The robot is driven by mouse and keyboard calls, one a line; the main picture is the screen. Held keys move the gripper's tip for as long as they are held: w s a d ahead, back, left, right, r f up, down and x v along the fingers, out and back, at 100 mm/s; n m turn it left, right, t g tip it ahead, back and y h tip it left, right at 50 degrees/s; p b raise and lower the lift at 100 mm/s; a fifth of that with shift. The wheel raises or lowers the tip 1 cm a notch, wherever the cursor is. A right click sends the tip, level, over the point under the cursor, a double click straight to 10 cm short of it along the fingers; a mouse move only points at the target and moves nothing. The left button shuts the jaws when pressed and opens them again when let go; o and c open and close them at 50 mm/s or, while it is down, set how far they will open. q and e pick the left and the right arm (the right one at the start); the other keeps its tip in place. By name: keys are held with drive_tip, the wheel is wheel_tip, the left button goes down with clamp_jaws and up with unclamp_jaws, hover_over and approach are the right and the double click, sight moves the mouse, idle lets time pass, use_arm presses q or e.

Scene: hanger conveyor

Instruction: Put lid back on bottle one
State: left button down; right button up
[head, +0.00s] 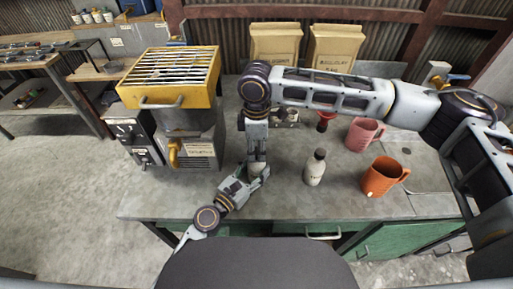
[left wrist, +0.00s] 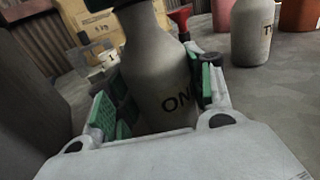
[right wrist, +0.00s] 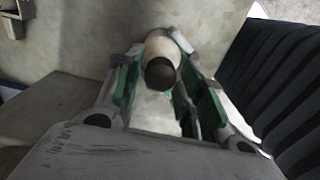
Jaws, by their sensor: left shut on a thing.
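Bottle one (left wrist: 160,85) is a grey-white bottle with "ON" legible on its side. My left gripper (head: 243,184) is shut around its body, and the green pads show in the left wrist view (left wrist: 165,95). Something dark sits at the neck, cut off by the picture's top edge. My right gripper (head: 258,165) points down from above, close to the left gripper. In the right wrist view a pale round thing with a dark end (right wrist: 160,74) lies between my right fingers (right wrist: 160,60). I cannot tell whether they press on it. In the head view the grippers hide most of bottle one.
Another pale bottle with a dark top (head: 315,168) stands upright to the right. A yellow grill-topped machine (head: 170,92) is at left. The front bench (head: 300,208) is clear.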

drive_tip(key=shift+o, duration=0.6)
drive_tip(key=shift+r, duration=0.15)
wheel_tip(320, 180, up, 12)
idle(0.5)
use_arm(q)
drive_tip(key=c, duration=0.5)
unclamp_jaws()
use_arm(e)
drive_tip(key=shift+f, duration=0.2)
use_arm(q)
drive_tip(key=shift+s, duration=0.1)
drive_tip(key=shift+v, duration=5.9)
